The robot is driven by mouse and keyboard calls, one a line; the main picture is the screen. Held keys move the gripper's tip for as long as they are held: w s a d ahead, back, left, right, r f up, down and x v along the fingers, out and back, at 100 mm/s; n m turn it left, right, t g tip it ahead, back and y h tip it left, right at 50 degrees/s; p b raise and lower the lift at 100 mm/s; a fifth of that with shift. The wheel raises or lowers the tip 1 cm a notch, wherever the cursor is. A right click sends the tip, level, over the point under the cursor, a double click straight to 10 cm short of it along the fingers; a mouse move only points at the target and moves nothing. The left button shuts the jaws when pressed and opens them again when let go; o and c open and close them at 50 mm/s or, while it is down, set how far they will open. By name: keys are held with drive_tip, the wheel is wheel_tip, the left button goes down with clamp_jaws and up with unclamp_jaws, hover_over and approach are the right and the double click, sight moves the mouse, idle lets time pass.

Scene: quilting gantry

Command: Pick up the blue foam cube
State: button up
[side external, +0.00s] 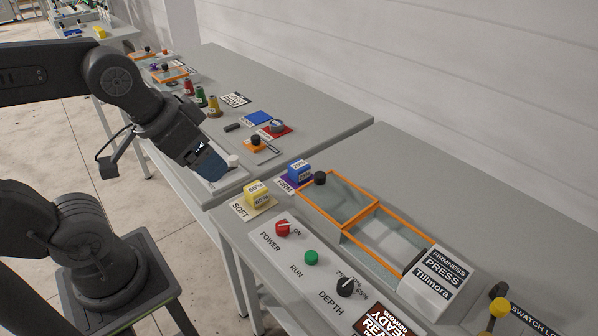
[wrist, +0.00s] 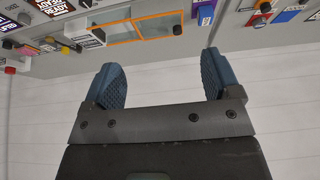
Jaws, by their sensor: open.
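The blue foam cube (side external: 299,172) carries a white label that seems to read 20%. It sits on a purple pad marked FIRM, left of the orange-framed press, and shows small at the top of the wrist view (wrist: 205,16). A yellow foam cube (side external: 258,195), labelled 60%, sits on a pad marked SOFT nearer the camera. My gripper (side external: 212,167) has blue fingertips and is left of the blue cube, apart from it, over the front of the other table. In the wrist view my gripper (wrist: 160,68) is open, with nothing between the fingers.
The press (side external: 378,220) has glass panels and a black knob. Its control panel has a red POWER knob (side external: 283,228), a green RUN button (side external: 311,257) and a DEPTH dial (side external: 345,287). Thread spools (side external: 213,106) and a blue sheet (side external: 259,117) lie on the farther table.

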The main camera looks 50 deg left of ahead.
drive_tip(key=m+g+y, duration=0.4)
drive_tip(key=m+g, duration=0.2)
drive_tip(key=m, duration=1.2)
hover_over(300, 165)
drive_tip(key=d, duration=0.5)
wheel_tip(300, 165, down, 15)
drive_tip(key=x, duration=0.8)
drive_tip(key=shift+w+a+f, duration=0.1)
drive_tip(key=shift+w, duration=0.05)
drive_tip(key=shift+a+x, duration=0.15)
drive_tip(key=shift+x, duration=1.15)
drive_tip(key=shift+a+x, duration=0.15)
drive_tip(key=shift+x, duration=1.15)
drive_tip(key=shift+c, duration=0.2)
